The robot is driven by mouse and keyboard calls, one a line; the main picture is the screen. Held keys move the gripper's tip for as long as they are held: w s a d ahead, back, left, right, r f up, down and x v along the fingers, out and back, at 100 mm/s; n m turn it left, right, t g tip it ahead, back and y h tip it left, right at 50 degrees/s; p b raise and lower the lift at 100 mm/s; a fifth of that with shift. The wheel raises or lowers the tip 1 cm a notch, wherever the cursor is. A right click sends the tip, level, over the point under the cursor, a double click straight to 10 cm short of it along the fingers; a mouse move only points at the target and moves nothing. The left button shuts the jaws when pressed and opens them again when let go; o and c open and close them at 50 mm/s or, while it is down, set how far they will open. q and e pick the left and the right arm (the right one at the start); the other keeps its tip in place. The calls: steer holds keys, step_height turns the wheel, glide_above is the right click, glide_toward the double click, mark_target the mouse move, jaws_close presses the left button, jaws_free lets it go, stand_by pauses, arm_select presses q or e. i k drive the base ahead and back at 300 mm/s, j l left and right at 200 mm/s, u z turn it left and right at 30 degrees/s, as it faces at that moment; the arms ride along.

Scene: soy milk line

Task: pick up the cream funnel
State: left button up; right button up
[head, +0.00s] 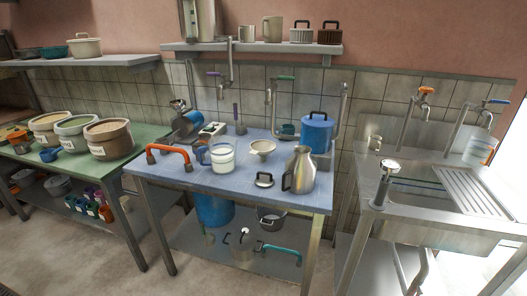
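The cream funnel (262,148) stands on the blue-topped table (250,183), near its middle. It looks upright, with its wide mouth up and its narrow part down. A white container (222,158) stands to its left, and a steel jug (300,170) with a dark handle stands to its right. Nothing covers the funnel. Neither of my grippers shows in the head view.
A blue lidded pot (316,132) stands at the back right of the table, near pipes and valves. An orange handle (168,153) sits at the left edge. A steel sink (440,195) stands right; a green table with tubs (108,139) stands left.

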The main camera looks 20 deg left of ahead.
mark_target(262, 148)
steer(key=i+j+z, duration=0.2)
steer(key=i+j, duration=0.2)
steer(key=j, duration=0.2)
steer(key=i+j, duration=0.15)
steer(key=j, duration=0.2)
steer(key=i+j+z, duration=0.25)
steer(key=j, duration=0.4)
steer(key=i+j+z, duration=0.1)
steer(key=i+j, duration=0.15)
steer(key=j, duration=0.1)
